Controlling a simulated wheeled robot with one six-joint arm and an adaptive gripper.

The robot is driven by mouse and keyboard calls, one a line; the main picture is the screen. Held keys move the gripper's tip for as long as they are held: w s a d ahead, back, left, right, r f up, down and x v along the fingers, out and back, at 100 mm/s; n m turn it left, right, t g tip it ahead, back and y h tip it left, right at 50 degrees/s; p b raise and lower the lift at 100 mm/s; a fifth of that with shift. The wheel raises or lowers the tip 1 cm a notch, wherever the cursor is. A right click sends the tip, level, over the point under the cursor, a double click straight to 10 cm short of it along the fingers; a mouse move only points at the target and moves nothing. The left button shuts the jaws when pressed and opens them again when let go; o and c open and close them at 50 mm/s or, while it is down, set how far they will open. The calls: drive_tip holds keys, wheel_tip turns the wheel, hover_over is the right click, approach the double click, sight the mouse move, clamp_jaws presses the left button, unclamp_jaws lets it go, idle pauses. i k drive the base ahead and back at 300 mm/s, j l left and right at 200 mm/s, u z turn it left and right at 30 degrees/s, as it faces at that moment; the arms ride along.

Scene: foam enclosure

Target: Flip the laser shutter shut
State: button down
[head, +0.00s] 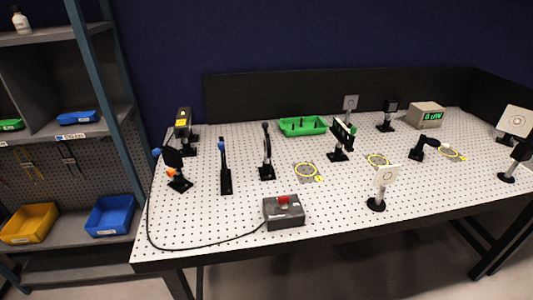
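A black plate on a post (173,159), with a blue knob at its upper left and a small orange part below, stands at the left of the perforated table in the head view. It looks like the shutter; whether its flag is open or shut is too small to tell. A black-and-yellow box (183,121), probably the laser, stands just behind it. A grey control box (284,213) with a red switch sits at the table's front edge. A black cable runs from it along the left edge towards the plate. My gripper is not in view.
The white perforated table (240,238) holds several black post mounts, a green tray (303,126), a white target card (386,179) and a meter with a green display (427,115). Shelves with bins (110,215) stand at the left. The front left tabletop is mostly clear.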

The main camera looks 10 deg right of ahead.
sight(221, 145)
drive_tip(key=z, duration=1.45)
drive_tip(key=j+u, duration=0.35)
drive_tip(key=u, duration=0.15)
drive_tip(key=j+u, duration=0.45)
drive_tip(key=i+j+u, duration=0.1)
drive_tip(key=j+u, duration=0.2)
drive_tip(key=u, duration=0.2)
